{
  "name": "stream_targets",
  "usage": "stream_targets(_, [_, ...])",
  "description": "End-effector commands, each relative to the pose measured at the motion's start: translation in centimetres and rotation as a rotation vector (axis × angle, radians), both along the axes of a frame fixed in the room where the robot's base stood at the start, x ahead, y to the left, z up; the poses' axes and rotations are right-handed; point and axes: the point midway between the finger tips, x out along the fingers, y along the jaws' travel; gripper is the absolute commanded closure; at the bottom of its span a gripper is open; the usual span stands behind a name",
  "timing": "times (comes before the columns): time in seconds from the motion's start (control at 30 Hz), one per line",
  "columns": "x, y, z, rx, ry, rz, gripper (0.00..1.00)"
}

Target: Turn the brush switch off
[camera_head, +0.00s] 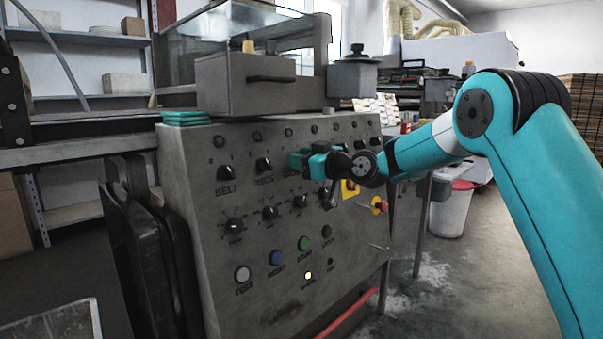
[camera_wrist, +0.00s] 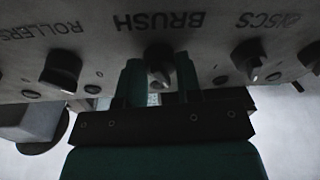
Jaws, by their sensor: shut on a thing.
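The control panel (camera_head: 190,195) is a grey slanted face with several black rotary switches. In the wrist view the panel's lettering is upside down. The brush switch (camera_wrist: 160,58), a black knob beside the word BRUSH, sits between the two teal fingers of my gripper (camera_wrist: 160,82). My gripper is shut on this knob; its light pointer mark shows near the fingertips. In the head view my gripper (camera_head: 302,161) is against the upper row of switches and hides the brush switch.
The discs switch (camera_wrist: 249,58) and the rollers switch (camera_wrist: 62,68) flank the brush switch closely. The belt switch (camera_head: 226,173) is at far left. Lower down are more knobs, a white button (camera_head: 243,273), a blue button (camera_head: 276,258) and a green button (camera_head: 304,243).

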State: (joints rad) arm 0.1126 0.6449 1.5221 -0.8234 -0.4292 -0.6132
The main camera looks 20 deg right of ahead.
Motion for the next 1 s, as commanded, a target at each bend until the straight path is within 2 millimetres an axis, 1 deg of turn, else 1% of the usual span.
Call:
stream_targets(0.03, [0.01,-0.09,-0.3,-0.019,-0.011,0.003,0.91])
stream_targets(0.3, [0.03,-0.08,-0.13,-0.085,-0.048,0.017,0.92])
stream_targets(0.77, [0.03,-0.08,0.0,-0.097,-0.055,0.019,0.92])
stream_targets(0.8, [0.03,-0.08,0.0,-0.097,-0.055,0.019,0.66])
stream_targets(0.87, [0.03,-0.08,0.0,-0.097,-0.055,0.019,0.52])
stream_targets(0.9, [0.03,-0.06,0.0,-0.097,-0.055,0.019,0.43])
stream_targets(1.0, [0.03,-0.04,0.01,-0.096,-0.054,0.019,0.43])
